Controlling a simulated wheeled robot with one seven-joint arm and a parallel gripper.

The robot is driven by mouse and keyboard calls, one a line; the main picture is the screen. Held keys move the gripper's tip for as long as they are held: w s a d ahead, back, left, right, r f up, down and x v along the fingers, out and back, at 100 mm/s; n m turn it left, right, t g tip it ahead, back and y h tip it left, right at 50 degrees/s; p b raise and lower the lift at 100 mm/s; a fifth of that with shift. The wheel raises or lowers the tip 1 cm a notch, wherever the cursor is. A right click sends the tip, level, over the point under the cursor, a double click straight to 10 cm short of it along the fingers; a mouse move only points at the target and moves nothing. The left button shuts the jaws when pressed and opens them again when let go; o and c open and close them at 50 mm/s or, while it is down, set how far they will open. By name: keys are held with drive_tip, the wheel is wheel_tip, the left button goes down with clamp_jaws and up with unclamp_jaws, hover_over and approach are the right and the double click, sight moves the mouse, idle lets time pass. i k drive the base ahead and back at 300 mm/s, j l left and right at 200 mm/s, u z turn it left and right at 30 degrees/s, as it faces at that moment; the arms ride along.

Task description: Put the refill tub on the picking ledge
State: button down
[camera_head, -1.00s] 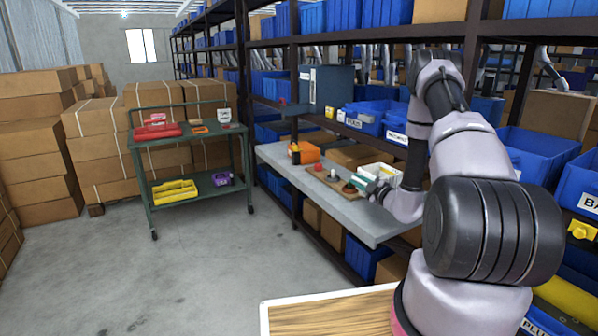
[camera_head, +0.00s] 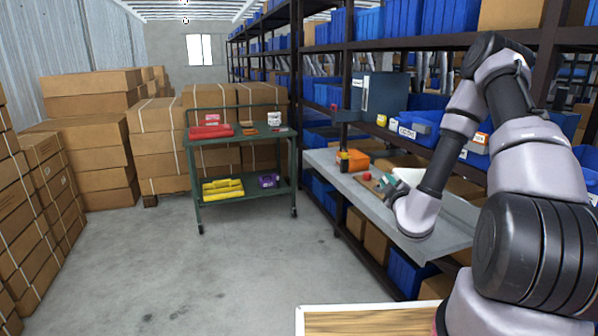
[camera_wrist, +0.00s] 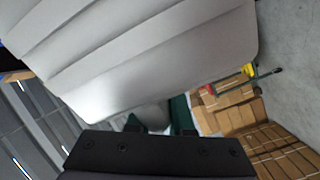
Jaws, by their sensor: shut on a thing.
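My gripper (camera_head: 397,191) is low over the front part of the grey picking ledge (camera_head: 345,180) and is shut on a small teal-and-pale thing (camera_head: 387,182), seemingly the refill tub. In the wrist view the black gripper (camera_wrist: 168,130) shows at the bottom, with a teal patch of the held thing (camera_wrist: 182,114) just beyond it. A broad pale grey stepped surface (camera_wrist: 150,60), which looks like the ledge, fills much of that view. Most of the held thing is hidden, and I cannot tell whether it touches the ledge.
An orange box (camera_head: 357,163) stands farther back on the ledge, with a small board (camera_head: 367,183) nearer. A white bin (camera_head: 411,174) is partly behind my arm. Blue bins fill the shelving. A green cart (camera_head: 240,140) stands left, before stacked cartons. Open floor lies between.

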sight(330, 154)
drive_tip(key=i+j+u, duration=0.45)
drive_tip(key=i+u, duration=0.2)
drive_tip(key=i, duration=0.15)
drive_tip(key=i+j+u, duration=0.1)
drive_tip(key=i+u, duration=0.25)
drive_tip(key=i, duration=0.95)
drive_tip(key=i+j, duration=0.15)
drive_tip(key=i, duration=0.8)
drive_tip(key=i+z, duration=0.45)
drive_tip(key=i+j+z, duration=0.25)
drive_tip(key=z, duration=0.2)
drive_tip(key=i+j+z, duration=0.3)
drive_tip(key=z, duration=0.15)
drive_tip(key=i+j+z, duration=0.3)
drive_tip(key=z, duration=0.15)
drive_tip(key=i+j+z, duration=0.15)
drive_tip(key=j+z, duration=0.2)
drive_tip(key=j, duration=0.2)
drive_tip(key=i+j+z, duration=0.1)
drive_tip(key=j+z, duration=0.25)
drive_tip(key=j, duration=0.2)
drive_tip(key=j+z, duration=0.35)
drive_tip(key=j, duration=0.25)
